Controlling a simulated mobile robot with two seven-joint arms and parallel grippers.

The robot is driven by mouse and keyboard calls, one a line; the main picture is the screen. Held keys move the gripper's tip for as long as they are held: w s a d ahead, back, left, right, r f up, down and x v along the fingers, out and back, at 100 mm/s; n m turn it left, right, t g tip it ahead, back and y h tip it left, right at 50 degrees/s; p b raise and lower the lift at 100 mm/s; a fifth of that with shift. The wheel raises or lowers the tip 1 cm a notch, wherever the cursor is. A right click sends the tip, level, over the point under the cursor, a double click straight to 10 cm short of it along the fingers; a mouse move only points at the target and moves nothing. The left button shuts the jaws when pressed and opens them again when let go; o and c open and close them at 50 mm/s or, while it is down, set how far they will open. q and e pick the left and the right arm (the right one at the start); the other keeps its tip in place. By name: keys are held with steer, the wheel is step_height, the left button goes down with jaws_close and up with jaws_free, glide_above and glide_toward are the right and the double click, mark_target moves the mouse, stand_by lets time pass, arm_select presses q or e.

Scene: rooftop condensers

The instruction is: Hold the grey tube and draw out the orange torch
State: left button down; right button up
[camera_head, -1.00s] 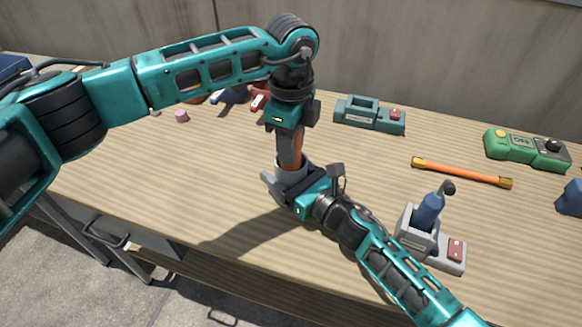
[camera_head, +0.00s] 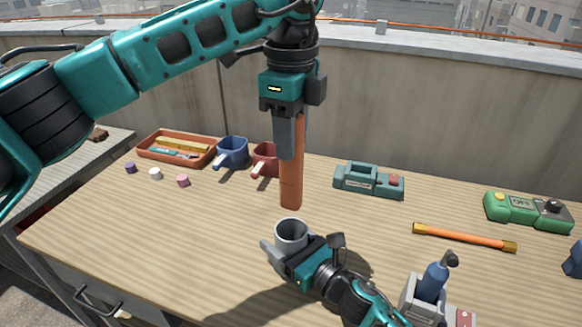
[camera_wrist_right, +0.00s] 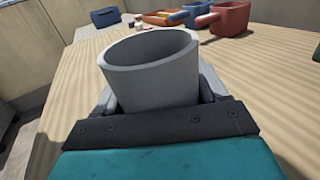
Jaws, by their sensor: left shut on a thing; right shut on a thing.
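The orange torch (camera_head: 291,180) hangs upright in my left gripper (camera_head: 287,140), which is shut on its upper part. The torch's lower end is just above the grey tube's mouth in the head view, and it is clear of the tube. The grey tube (camera_head: 291,232) stands upright on the table with its open top showing. My right gripper (camera_head: 285,262) is shut around the tube from the front right. In the right wrist view the tube (camera_wrist_right: 152,75) sits between the fingers, its mouth open and no torch visible in it.
An orange tray (camera_head: 150,153) with tools, a blue mug (camera_head: 233,152) and a red mug (camera_head: 264,160) stand at the back left. A teal device (camera_head: 368,181), an orange bar (camera_head: 464,238), a green device (camera_head: 527,212) and a grey holder with a blue tool (camera_head: 434,280) lie to the right.

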arm_select(q)
steer(key=shift+r, duration=1.05)
arm_select(e)
steer(key=o, duration=1.1)
steer(key=shift+o, duration=0.2)
steer(key=shift+d, duration=0.1)
arm_select(q)
steer(key=shift+r+p, duration=0.4)
steer(key=shift+p, duration=0.05)
arm_select(e)
steer(key=v, duration=0.8)
steer(key=shift+s+d, duration=0.3)
steer(key=shift+s, duration=0.05)
